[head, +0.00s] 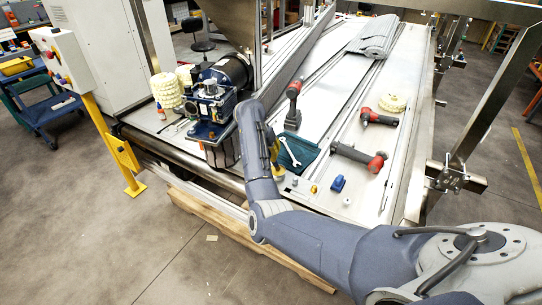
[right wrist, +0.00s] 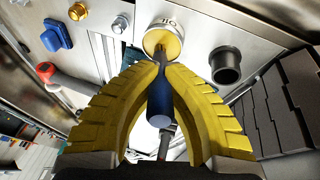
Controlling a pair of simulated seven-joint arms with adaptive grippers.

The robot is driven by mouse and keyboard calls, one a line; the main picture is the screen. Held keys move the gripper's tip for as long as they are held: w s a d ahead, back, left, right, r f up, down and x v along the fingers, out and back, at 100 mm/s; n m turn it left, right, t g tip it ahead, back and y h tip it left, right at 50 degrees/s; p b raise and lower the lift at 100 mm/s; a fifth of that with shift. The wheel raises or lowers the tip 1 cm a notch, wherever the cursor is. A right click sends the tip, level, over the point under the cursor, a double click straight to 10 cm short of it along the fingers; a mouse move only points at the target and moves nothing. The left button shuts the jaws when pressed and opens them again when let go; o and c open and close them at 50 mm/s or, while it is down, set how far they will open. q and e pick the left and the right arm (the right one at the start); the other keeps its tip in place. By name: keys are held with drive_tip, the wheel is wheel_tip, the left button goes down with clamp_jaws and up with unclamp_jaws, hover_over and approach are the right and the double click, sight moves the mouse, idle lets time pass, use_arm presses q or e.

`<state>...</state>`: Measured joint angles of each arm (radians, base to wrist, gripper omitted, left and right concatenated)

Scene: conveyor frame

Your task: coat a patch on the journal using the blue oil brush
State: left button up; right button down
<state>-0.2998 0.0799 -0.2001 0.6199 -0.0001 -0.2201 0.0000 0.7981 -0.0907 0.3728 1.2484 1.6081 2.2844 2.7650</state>
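My right gripper (right wrist: 161,72) has yellow fingers closed around the blue oil brush (right wrist: 160,102). The brush's thin shaft points toward a round gold tin lettered like "OIL" (right wrist: 163,40). The shaft's end overlaps the tin; I cannot tell whether it touches or is inside. In the head view my right gripper (head: 278,172) is mostly hidden behind my forearm, and the brush cannot be made out. A short dark hollow cylinder (right wrist: 226,66) stands right of the tin; I cannot tell whether it is the journal. My left gripper is not in view.
A blue block (head: 338,184) and small bolts lie near the bench's front edge. Red-and-black power tools (head: 359,156), a wrench on a dark cloth (head: 290,152) and a motor unit (head: 212,105) surround the gripper.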

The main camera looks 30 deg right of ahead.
idle(0.5)
drive_tip(key=shift+r, duration=3.45)
